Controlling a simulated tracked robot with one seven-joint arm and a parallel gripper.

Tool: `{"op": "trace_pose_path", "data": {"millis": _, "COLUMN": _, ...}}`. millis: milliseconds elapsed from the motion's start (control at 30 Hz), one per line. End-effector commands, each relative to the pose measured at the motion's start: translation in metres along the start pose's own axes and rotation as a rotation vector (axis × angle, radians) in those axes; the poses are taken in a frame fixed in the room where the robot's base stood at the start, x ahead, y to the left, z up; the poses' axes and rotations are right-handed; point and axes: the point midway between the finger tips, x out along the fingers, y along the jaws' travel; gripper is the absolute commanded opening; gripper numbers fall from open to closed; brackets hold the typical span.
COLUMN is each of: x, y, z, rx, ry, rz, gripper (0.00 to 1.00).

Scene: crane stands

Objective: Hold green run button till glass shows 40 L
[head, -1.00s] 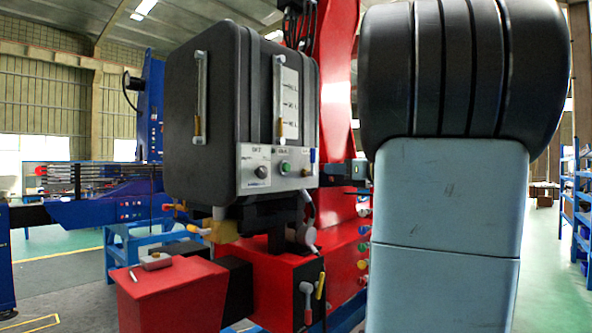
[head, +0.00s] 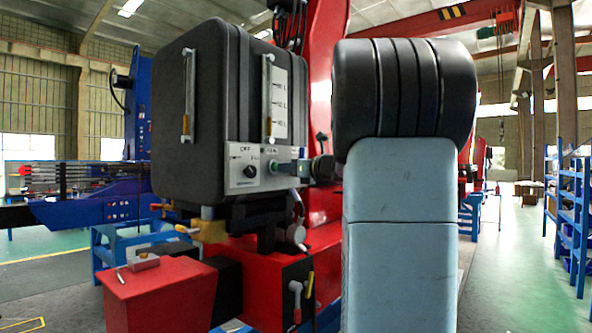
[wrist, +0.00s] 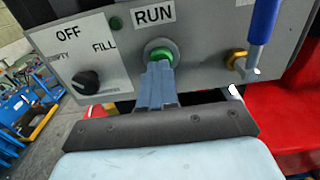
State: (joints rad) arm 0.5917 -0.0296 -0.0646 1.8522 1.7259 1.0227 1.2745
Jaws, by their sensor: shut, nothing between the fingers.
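The green RUN button (wrist: 161,54) sits in a round collar under the RUN label on the grey control panel (head: 242,172). My gripper (wrist: 158,72) is shut and empty. Its blue fingertips are at the button and cover its lower part; whether they press it in, I cannot tell. The right sight glass (head: 267,85) stands on the black tank beside a white scale (head: 281,100). Amber shows only low in it, around the lowest mark; the figures are blurred.
A black selector knob (wrist: 86,82) marked OFF and FILL is left of the button. A brass fitting with a blue handle (wrist: 262,22) is close on the right. A second sight glass (head: 188,95) is on the tank's left. A red box (head: 160,290) stands below.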

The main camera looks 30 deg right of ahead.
Motion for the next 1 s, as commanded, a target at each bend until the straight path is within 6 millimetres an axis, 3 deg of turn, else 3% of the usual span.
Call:
{"op": "trace_pose_path", "data": {"millis": 533, "x": 0.010, "y": 0.000, "z": 0.000, "rx": 0.000, "ry": 0.000, "rz": 0.000, "gripper": 0.00}}
{"op": "trace_pose_path", "data": {"millis": 800, "x": 0.032, "y": 0.001, "z": 0.000, "rx": 0.001, "ry": -0.001, "rz": 0.003, "gripper": 0.00}}
{"op": "trace_pose_path", "data": {"millis": 1000, "x": 0.034, "y": 0.003, "z": 0.002, "rx": 0.001, "ry": -0.004, "rz": 0.004, "gripper": 0.00}}
